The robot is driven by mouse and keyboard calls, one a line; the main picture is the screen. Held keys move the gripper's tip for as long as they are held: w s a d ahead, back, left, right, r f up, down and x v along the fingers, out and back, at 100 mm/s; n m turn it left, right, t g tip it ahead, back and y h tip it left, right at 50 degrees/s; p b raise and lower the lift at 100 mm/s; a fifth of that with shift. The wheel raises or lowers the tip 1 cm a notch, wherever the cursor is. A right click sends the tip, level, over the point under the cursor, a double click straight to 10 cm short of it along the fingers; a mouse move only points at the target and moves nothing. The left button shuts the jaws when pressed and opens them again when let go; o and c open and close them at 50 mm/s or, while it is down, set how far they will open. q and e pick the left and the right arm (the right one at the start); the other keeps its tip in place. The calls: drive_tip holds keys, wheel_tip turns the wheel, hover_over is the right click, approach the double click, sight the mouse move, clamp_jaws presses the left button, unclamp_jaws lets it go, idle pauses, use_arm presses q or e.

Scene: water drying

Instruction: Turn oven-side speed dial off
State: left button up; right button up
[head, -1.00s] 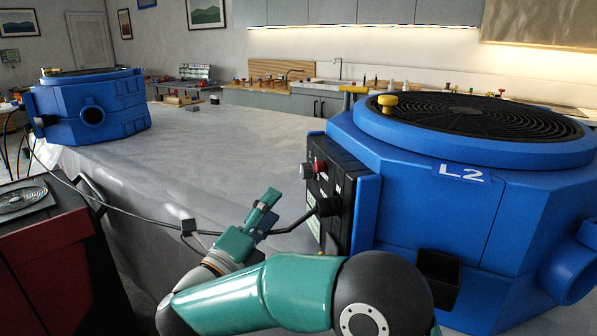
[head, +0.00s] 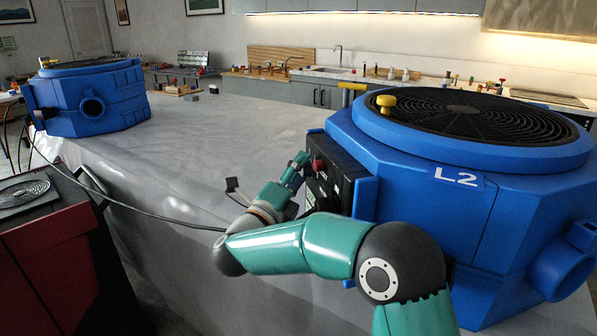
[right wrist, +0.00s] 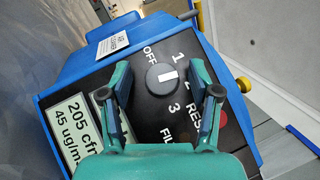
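The speed dial (right wrist: 162,79) is a round dark knob with a white mark on the black panel (right wrist: 150,115) of the blue L2 unit (head: 470,215). OFF, 1, 2 and 3 are printed around it. The white mark points rightward, off the OFF label; its exact setting is hard to tell. My right gripper (right wrist: 160,88) is open, with one finger on each side of the dial and gaps between. In the head view my right gripper (head: 298,168) is at the panel's left edge and hides the dial. My left gripper is not in view.
A red button (head: 319,166) projects from the panel close to my right gripper. A second blue unit (head: 90,100) stands at the far left of the grey-covered table (head: 200,130). A black cable (head: 130,207) hangs along the table's front.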

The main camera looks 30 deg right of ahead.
drive_tip(key=c, duration=1.1)
drive_tip(key=shift+n+y, duration=0.3)
drive_tip(key=shift+n, duration=0.1)
drive_tip(key=shift+w+r+n+g+y+p, duration=0.1)
drive_tip(key=shift+n+g+y+p, duration=2.45)
drive_tip(key=shift+p, duration=2.15)
drive_tip(key=shift+r+n+g+y+p, duration=0.1)
drive_tip(key=shift+n+g+y+p, duration=2.4)
drive_tip(key=shift+p, duration=2.2)
drive_tip(key=shift+n+t+h, duration=0.25)
drive_tip(key=shift+n+h, duration=0.2)
